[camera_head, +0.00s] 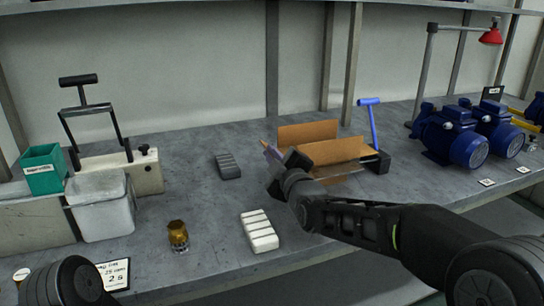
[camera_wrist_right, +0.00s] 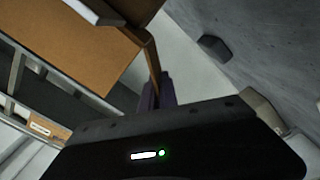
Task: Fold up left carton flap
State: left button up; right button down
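The brown cardboard carton (camera_head: 335,152) stands at the middle back of the bench, with its long back and front panels (camera_head: 308,132) raised. My right gripper (camera_head: 270,152) is at the carton's left end, beside a small brown tip that may be the left flap. In the right wrist view, the carton's brown panel (camera_wrist_right: 85,45) fills the upper left. A thin brown flap edge (camera_wrist_right: 152,60) runs down to the purplish fingertips (camera_wrist_right: 156,92), which look close together. Whether they grip the flap is unclear. My left gripper is not visible.
A blue-handled tool (camera_head: 372,125) stands right of the carton, before several blue pumps (camera_head: 455,135). A dark grey block (camera_head: 228,166), a white ribbed block (camera_head: 259,231) and a brass fitting (camera_head: 178,236) lie left. Grey bin (camera_head: 102,210) and teal box (camera_head: 44,170) are farther left.

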jog(key=shift+f, duration=0.1)
jog(key=c, duration=1.6)
grip_release()
jog(key=shift+c, duration=0.2)
jog(key=shift+s, duration=0.1)
jog(key=v, duration=0.7)
jog(key=shift+s, duration=0.3)
jog(key=shift+d, duration=0.15)
